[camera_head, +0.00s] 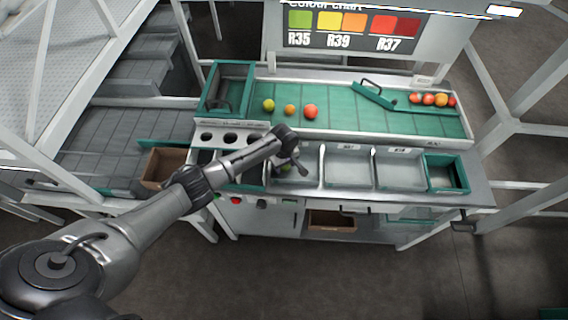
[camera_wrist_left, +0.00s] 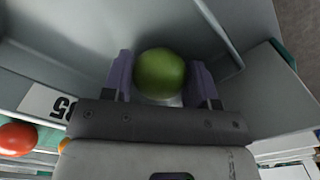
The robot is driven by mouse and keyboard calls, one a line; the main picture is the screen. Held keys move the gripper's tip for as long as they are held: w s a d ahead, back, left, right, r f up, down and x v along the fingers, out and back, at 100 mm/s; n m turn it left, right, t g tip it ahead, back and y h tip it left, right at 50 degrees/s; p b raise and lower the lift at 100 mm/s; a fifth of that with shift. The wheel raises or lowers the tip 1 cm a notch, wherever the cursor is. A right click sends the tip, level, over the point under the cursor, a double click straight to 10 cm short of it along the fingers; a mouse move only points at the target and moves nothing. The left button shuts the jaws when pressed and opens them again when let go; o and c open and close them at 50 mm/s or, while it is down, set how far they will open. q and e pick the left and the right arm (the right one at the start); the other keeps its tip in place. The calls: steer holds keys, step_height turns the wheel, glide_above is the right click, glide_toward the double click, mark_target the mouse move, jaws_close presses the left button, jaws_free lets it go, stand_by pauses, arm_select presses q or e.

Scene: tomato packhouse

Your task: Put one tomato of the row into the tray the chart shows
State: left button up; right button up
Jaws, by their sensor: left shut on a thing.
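My left gripper (camera_head: 291,166) is low in the left grey tray (camera_head: 309,179). In the left wrist view the gripper (camera_wrist_left: 161,78) is shut on a green tomato (camera_wrist_left: 159,70), one finger on each side, with the tray's grey walls around it. In the head view the arm mostly hides this tomato. A label (camera_wrist_left: 58,105) reading 35 shows on the tray's edge. The colour chart (camera_head: 355,27) pairs green with R35, yellow and orange with R39, reds with R37. A yellow-green (camera_head: 268,105), an orange (camera_head: 289,109) and a red tomato (camera_head: 311,112) form a row on the green belt. My right gripper is not in view.
The middle tray (camera_head: 348,170) and right tray (camera_head: 400,172) look empty. A green-rimmed bin (camera_head: 446,172) stands at the right end. Several red and orange tomatoes (camera_head: 428,99) sit behind a green diverter bar (camera_head: 372,95). A cardboard box (camera_head: 163,168) is at the left.

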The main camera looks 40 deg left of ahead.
arm_select(q)
steer(key=o, duration=0.8)
steer(key=c, duration=0.3)
steer(key=shift+r, duration=0.1)
steer(key=shift+c, duration=0.2)
steer(key=shift+r+p, duration=0.75)
steer(key=shift+p, duration=0.2)
step_height(320, 180, up, 5)
steer(key=p, duration=0.6)
steer(key=shift+r, duration=0.2)
